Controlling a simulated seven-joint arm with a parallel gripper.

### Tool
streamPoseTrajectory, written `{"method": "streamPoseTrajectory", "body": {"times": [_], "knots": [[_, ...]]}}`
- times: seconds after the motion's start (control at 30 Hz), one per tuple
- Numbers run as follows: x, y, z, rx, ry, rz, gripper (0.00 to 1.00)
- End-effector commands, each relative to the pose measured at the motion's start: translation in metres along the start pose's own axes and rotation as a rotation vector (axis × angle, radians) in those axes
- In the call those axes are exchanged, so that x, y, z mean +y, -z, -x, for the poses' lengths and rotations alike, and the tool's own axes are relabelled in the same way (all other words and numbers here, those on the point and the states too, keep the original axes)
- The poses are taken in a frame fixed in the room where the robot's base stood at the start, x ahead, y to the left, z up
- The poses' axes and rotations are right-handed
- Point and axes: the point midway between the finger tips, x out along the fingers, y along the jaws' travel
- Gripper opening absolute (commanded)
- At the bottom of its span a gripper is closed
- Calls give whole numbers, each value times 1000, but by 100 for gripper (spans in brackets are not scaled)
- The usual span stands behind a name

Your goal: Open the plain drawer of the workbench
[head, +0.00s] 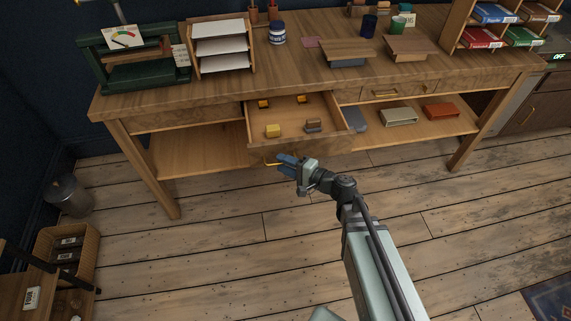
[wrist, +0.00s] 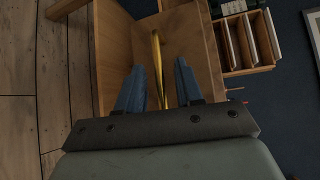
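The workbench (head: 215,88) is a wooden table with drawers under its top. Its middle drawer (head: 338,142) is pulled well out and holds several small yellow and brown items. A thin brass handle (head: 270,163) is on this drawer's front. My gripper (head: 281,163) is at the handle, in front of the drawer. In the wrist view the two blue fingers of my gripper (wrist: 158,90) stand apart, with the brass handle (wrist: 157,55) between them and gaps on both sides. The drawer's wooden front (wrist: 115,50) fills much of that view.
Another closed drawer with a brass handle (head: 386,93) is to the right. The lower shelf (head: 190,150) bears boxes at its right. Letter trays (head: 222,47), cups and a green gauge device (head: 140,60) stand on top. A wicker basket (head: 50,270) is at left. The plank floor in front is clear.

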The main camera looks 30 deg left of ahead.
Motion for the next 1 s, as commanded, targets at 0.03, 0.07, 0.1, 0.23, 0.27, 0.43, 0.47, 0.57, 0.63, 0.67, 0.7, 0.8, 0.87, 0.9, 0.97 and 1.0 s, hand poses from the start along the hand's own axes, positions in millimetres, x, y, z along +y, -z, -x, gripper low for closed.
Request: {"method": "streamPoseTrajectory", "body": {"times": [0.03, 0.07, 0.1, 0.23, 0.27, 0.43, 0.47, 0.57, 0.63, 0.67, 0.7, 0.8, 0.87, 0.9, 0.97, 1.0], "knots": [[0, 0, 0, 0, 0, 0, 36], [0, 0, 0, 0, 0, 0, 36], [0, 0, 0, 0, 0, 0, 36], [0, 0, 2, 0, 0, 0, 36], [0, 0, 3, 0, 0, 0, 36], [0, -1, 21, 1, 0, 0, 36], [0, -1, 26, 2, 0, -1, 36], [0, -1, 40, 2, 1, -1, 36], [0, -1, 49, 2, 0, 0, 36], [0, -1, 52, 2, 0, 0, 36], [0, -1, 57, 2, 0, 0, 36], [0, -1, 66, 1, 0, 0, 36], [0, 0, 69, 1, 0, 0, 36], [0, 0, 72, 1, 0, 0, 36], [0, 0, 74, 1, 0, 0, 36], [0, 0, 75, 0, 0, 0, 36]]}}
